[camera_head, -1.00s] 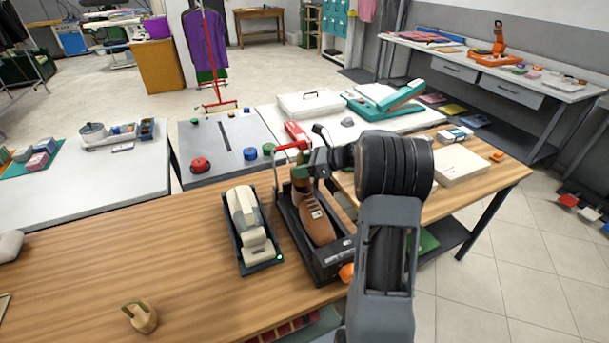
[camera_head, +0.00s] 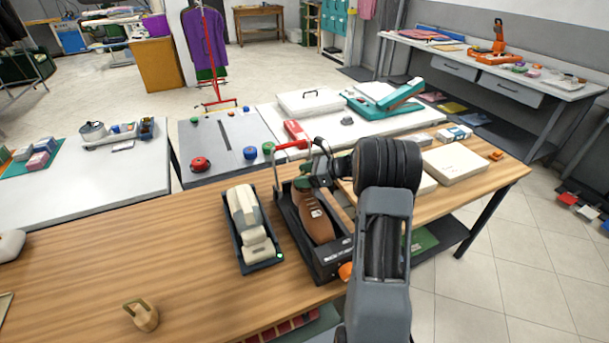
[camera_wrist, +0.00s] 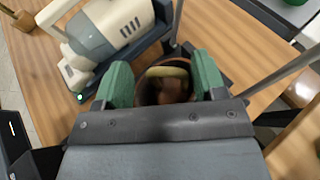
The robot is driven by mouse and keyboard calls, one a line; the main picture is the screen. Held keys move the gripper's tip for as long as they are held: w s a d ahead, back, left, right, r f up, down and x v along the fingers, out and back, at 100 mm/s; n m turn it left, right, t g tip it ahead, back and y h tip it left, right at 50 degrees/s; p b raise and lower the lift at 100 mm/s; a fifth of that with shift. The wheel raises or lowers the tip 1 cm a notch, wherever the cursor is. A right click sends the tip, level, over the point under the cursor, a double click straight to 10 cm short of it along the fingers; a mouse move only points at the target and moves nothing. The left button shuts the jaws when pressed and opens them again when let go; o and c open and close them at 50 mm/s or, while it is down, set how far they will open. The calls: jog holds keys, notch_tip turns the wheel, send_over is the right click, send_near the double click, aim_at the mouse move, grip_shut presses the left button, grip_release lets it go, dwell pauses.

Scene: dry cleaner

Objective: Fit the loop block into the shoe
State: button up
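A brown shoe (camera_head: 318,228) lies in a black stand (camera_head: 333,264) on the wooden table. A tan wooden block with a loop handle (camera_head: 141,315) stands at the table's front left. My gripper (camera_head: 303,182) is over the shoe's far end. In the wrist view my gripper's two green fingers (camera_wrist: 163,84) are apart, above a dark brown opening. A tan curved piece (camera_wrist: 167,72) shows between them, apart from both fingers. I cannot tell whether it is part of the shoe or a loop in it. My gripper and arm hide part of the shoe.
A cream and grey device (camera_head: 248,219) in a dark tray stands just left of the shoe stand. A red lever (camera_head: 292,145) is close to my gripper. A white box (camera_head: 455,163) lies to the right. The table's left part is mostly clear.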

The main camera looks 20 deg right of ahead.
jog(key=shift+o, duration=0.9)
jog(key=b+v, duration=0.1)
jog(key=v, duration=1)
jog(key=s+a+r+n+g+h, duration=0.1)
jog(key=s+a+n+g+h, duration=0.15)
jog(key=s+a+n, duration=0.45)
jog(key=s+a+r+n+g+h, duration=0.25)
jog(key=a+n, duration=0.25)
jog(key=a, duration=0.4)
jog(key=s+a+f+n+h, duration=0.1)
jog(key=s+a+n+h, duration=0.1)
jog(key=s+n, duration=0.4)
jog(key=s+a+f+n+h, duration=0.1)
jog(key=s+a+n+h, duration=0.1)
jog(key=s+n, duration=0.4)
jog(key=shift+a+n+t+h, duration=0.25)
jog(key=shift+n+t+h, duration=0.25)
jog(key=shift+h, duration=0.4)
jog(key=shift+r, duration=0.35)
